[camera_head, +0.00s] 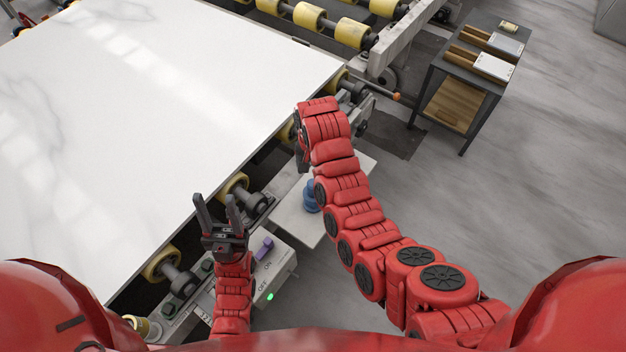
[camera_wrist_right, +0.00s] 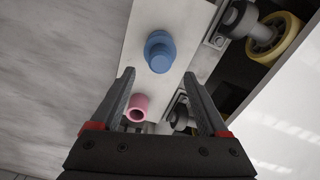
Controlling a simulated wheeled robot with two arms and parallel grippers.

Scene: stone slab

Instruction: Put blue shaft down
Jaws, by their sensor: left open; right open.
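The blue shaft (camera_wrist_right: 159,52) stands on a pale shelf beside the conveyor, and it also shows in the head view (camera_head: 311,195), partly hidden by my right arm. My right gripper (camera_wrist_right: 166,82) is open, with the blue shaft just beyond its fingertips, apart from both fingers. In the head view the right gripper is mostly hidden behind its own wrist. My left gripper (camera_head: 216,208) is open and empty above the conveyor's near edge, close to the control box.
A pink hollow cylinder (camera_wrist_right: 137,108) is on the shelf (camera_head: 292,217) nearer my right gripper. A large white slab (camera_head: 130,110) lies on the yellow rollers at left. The control box (camera_head: 271,268) has a purple switch. A dark side table (camera_head: 462,85) stands at upper right.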

